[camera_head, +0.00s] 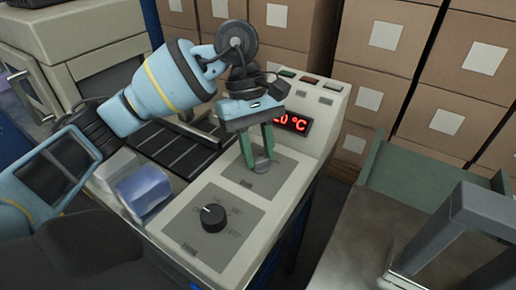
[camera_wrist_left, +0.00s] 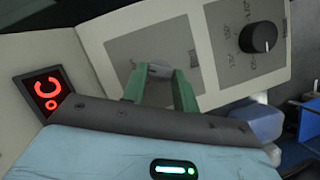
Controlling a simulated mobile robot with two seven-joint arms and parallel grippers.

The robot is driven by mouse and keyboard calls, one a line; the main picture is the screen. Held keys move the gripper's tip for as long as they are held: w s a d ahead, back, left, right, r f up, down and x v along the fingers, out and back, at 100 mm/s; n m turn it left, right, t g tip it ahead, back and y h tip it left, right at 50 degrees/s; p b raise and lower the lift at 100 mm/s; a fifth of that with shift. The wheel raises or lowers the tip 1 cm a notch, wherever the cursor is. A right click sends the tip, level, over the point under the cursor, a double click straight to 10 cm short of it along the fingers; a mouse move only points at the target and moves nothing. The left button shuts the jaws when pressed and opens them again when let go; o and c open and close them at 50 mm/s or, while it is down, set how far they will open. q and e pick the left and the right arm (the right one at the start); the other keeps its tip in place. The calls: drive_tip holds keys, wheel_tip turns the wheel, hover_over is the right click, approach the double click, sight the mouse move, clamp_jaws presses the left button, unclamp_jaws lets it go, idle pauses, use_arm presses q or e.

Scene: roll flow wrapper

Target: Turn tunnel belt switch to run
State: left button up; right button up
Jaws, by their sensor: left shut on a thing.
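The tunnel belt switch (camera_head: 262,166) is a small grey knob on a grey label plate on the sloping cream control panel. It also shows in the wrist view (camera_wrist_left: 159,70), between the green fingers. My left gripper (camera_head: 258,156) reaches down from above and is shut on this switch, its fingers on either side of it. The fingers hide part of the knob, so its pointed position cannot be read. The plate's lettering is too small to read. My right gripper is not in view.
A black temperature dial (camera_head: 213,219) sits on the nearer plate. A red display (camera_head: 291,122) and several push buttons are on the raised panel behind. A dark roller belt (camera_head: 175,147) and blue-white packs (camera_head: 143,190) lie left. Stacked cartons (camera_head: 378,75) stand behind; a metal table (camera_head: 350,240) is at right.

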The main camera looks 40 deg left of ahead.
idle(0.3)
use_arm(q)
drive_tip(key=o, duration=1)
drive_tip(key=shift+r, duration=0.1)
drive_tip(key=p+v, duration=0.1)
drive_tip(key=v, duration=0.6)
drive_tip(key=shift+w+a+r, duration=0.1)
drive_tip(key=shift+a+r, duration=0.05)
drive_tip(key=shift+r, duration=0.15)
drive_tip(key=shift+f, duration=0.1)
